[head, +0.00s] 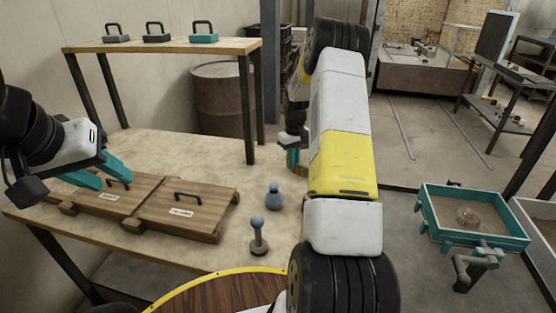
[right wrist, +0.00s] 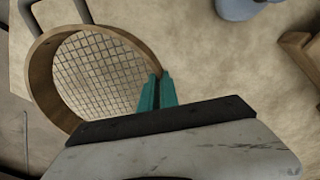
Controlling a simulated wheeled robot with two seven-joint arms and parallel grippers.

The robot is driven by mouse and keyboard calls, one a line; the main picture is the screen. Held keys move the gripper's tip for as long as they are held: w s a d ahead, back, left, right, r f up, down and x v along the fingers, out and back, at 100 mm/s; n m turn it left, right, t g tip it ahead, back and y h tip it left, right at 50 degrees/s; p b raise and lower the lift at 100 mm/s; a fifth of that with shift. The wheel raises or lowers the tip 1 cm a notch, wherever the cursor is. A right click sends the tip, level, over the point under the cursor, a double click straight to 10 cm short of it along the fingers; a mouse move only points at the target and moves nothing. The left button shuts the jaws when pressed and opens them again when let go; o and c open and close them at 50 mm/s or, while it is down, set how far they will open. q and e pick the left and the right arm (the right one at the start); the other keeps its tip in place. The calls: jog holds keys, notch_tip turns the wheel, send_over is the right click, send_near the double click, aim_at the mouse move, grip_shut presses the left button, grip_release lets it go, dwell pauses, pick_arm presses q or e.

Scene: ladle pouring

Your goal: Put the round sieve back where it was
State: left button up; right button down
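The round sieve (right wrist: 104,70) shows in the right wrist view, with a wooden rim, a wire mesh and a dark looped handle at upper left. I cannot tell whether the sieve touches the table. My left gripper (head: 98,172) is open, its fingers apart above the left wooden lid (head: 110,201).
A second wooden lid (head: 184,209) lies beside the first on the table (head: 150,148). A blue-grey bottle-like piece (head: 274,195) and a blue-knobbed piece (head: 258,235) stand right of it. A raised shelf (head: 165,46) holds handled blocks. A teal-rimmed tray (head: 473,239) stands at right.

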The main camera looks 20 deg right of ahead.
jog(key=shift+w+f, duration=0.1)
jog(key=shift+f, duration=1.6)
jog(key=shift+f, duration=0.15)
jog(key=c, duration=1.6)
grip_release()
